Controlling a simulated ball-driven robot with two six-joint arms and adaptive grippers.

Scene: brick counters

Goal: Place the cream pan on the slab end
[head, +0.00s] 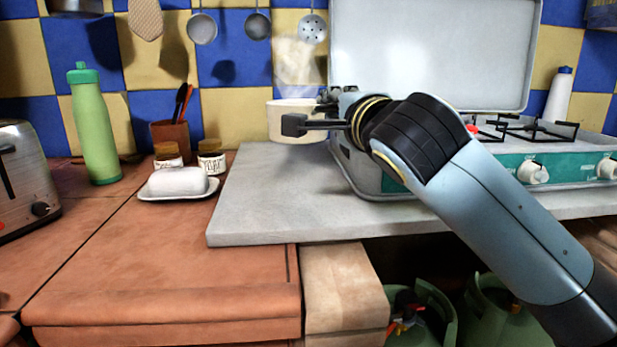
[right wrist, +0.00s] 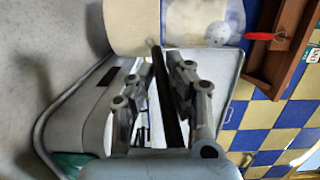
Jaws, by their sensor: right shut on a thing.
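The cream pan (head: 283,112) is steaming and looks upright above the back of the grey slab (head: 265,205), left of the stove. I cannot tell whether its base touches the slab. My right gripper (head: 322,112) is beside the pan on its right and partly covers it. In the right wrist view the pan's cream wall (right wrist: 130,25) is at the top, and its dark handle (right wrist: 168,90) runs between the fingers, which are shut on it. The slab's free end is on the left, bare. My left gripper is out of view.
The stove (head: 535,170), its lid (head: 430,50) raised, stands to the right behind my right arm. A butter dish (head: 180,192), two small jars, a brown utensil pot (head: 170,138) and a green bottle (head: 95,130) stand left of the slab. Ladles hang above.

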